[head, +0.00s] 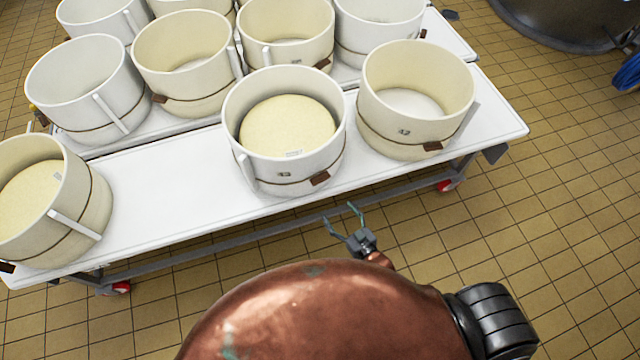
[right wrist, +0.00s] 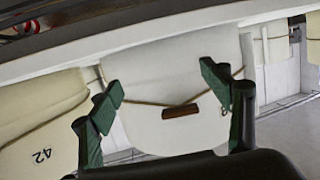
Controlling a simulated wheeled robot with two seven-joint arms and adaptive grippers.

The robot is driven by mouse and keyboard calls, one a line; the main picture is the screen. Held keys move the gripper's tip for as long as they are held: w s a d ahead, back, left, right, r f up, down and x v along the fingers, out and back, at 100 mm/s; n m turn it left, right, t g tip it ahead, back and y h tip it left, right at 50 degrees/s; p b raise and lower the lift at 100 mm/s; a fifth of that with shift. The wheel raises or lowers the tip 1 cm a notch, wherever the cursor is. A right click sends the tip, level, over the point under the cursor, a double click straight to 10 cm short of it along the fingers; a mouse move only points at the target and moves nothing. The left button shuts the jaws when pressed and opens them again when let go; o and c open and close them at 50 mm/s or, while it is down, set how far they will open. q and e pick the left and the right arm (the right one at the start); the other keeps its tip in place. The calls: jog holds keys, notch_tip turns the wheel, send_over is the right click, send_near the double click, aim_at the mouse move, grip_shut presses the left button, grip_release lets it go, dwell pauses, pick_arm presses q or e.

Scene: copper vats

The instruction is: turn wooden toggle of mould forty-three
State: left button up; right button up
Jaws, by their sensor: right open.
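My right gripper (head: 341,213) is open and empty, just in front of the table edge and apart from the toggle. My left gripper is not in view.
A mould marked 42 (right wrist: 40,125) is at the left in the right wrist view. A bare stretch of table lies left of the front mould.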

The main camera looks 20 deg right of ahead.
aim_at(320, 178)
notch_tip(320, 178, up, 8)
jog(key=w+a+t+y+b, duration=0.1)
jog(key=w+a+t, duration=0.1)
jog(key=w, duration=0.1)
jog(key=x, duration=0.2)
jog(key=b+x, duration=0.1)
jog(key=x, duration=0.4)
jog(key=shift+w+d+r, duration=0.15)
jog(key=shift+r, duration=0.2)
jog(key=c, duration=0.3)
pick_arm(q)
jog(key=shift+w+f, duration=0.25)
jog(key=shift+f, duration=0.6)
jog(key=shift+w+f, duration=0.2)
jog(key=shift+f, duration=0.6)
pick_arm(e)
jog(key=c, duration=0.9)
